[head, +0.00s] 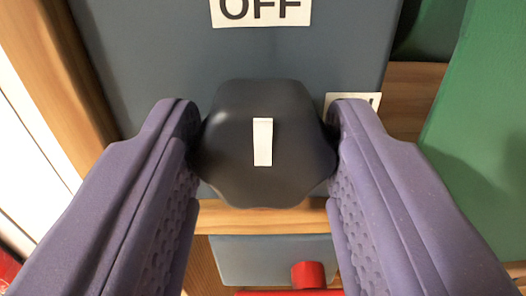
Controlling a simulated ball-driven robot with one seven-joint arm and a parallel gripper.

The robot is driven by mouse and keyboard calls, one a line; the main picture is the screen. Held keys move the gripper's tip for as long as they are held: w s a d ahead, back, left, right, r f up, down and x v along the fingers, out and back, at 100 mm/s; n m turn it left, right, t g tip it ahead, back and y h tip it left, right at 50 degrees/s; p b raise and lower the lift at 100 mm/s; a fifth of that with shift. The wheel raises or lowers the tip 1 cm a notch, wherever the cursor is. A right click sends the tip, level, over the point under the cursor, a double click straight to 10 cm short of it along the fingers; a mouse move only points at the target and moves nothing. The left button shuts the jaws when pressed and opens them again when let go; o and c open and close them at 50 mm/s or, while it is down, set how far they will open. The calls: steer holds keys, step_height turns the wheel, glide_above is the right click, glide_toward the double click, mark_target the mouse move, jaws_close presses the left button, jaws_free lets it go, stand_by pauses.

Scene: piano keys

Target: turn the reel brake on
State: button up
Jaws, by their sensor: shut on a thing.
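The reel brake knob (235,155) is black and lobed, with a white pointer mark (263,142) on its face. The mark stands almost upright in the picture. The knob sits in front of a blue-grey panel (150,60). A white label reading OFF (261,10) is above the knob, cut by the top edge. My gripper (266,150) has purple fingers, one on each side of the knob, shut on it. Another white label (352,101) is at the knob's upper right, mostly hidden behind the right finger.
Wooden strips (60,60) border the panel on the left and below. A green surface (490,130) stands at the right. Below is a smaller blue-grey box (250,255) with a red part (308,274). A white surface lies at the far left.

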steer(key=m, duration=0.4)
steer(key=shift+m+p, duration=0.35)
steer(key=shift+m, duration=0.05)
steer(key=m+p, duration=0.1)
steer(key=m, duration=0.3)
steer(key=shift+m, duration=0.3)
steer(key=m+p, duration=0.2)
steer(key=m, duration=0.3)
steer(key=shift+m+p, duration=0.75)
steer(key=shift+m, duration=0.85)
steer(key=shift+f, duration=0.1)
steer(key=o, duration=1)
steer(key=shift+s, duration=0.15)
steer(key=shift+o, duration=0.2)
